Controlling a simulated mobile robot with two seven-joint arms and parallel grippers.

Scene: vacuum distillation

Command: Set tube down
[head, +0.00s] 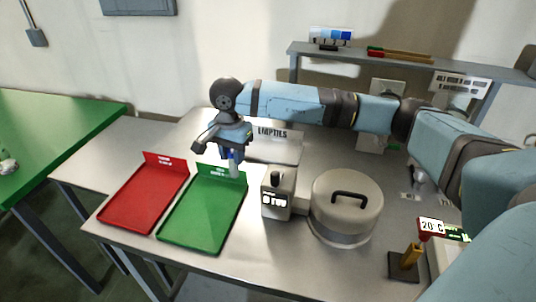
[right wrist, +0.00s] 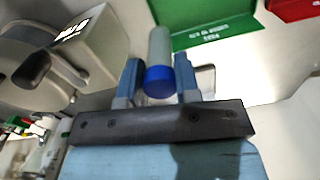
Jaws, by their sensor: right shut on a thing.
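My right gripper (head: 233,152) is shut on a tube (head: 234,168). The tube hangs with its cap up, in front of the back label plate of the green tray (head: 205,215). In the right wrist view the tube (right wrist: 160,48) has a pale grey body and a blue cap, with a finger on each side. Whether its lower end is touching anything I cannot tell. The green tray's label plate (right wrist: 215,25) shows beyond it there. The red tray (head: 145,200) lies left of the green one; both look empty. My left gripper is not in view.
A small grey device (head: 278,198) with a knob and a round lidded vessel (head: 345,205) stand right of the green tray. A sign reading EMPTIES (head: 272,133) is behind. A temperature display (head: 432,226) stands far right. A green table (head: 55,130) is at left.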

